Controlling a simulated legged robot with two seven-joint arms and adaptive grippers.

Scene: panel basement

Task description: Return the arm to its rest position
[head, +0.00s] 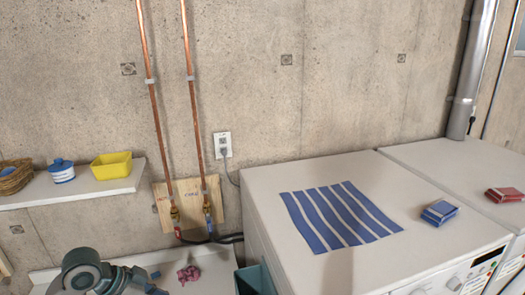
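My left arm (82,272) comes in at the bottom left, in front of a low white surface. What looks like its gripper (148,284) points right at the lower edge of the picture. The fingers are partly cut off and too small to tell open from shut, and I see nothing clearly held in them. My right arm and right gripper are out of view.
A low white surface (215,270) holds a crumpled pink cloth (188,274). A shelf (95,190) bears a yellow bin (112,166), blue-and-white pot (62,171) and basket (14,176). Right, white machines carry a striped cloth (340,215), blue pack (439,213) and red pack (504,195).

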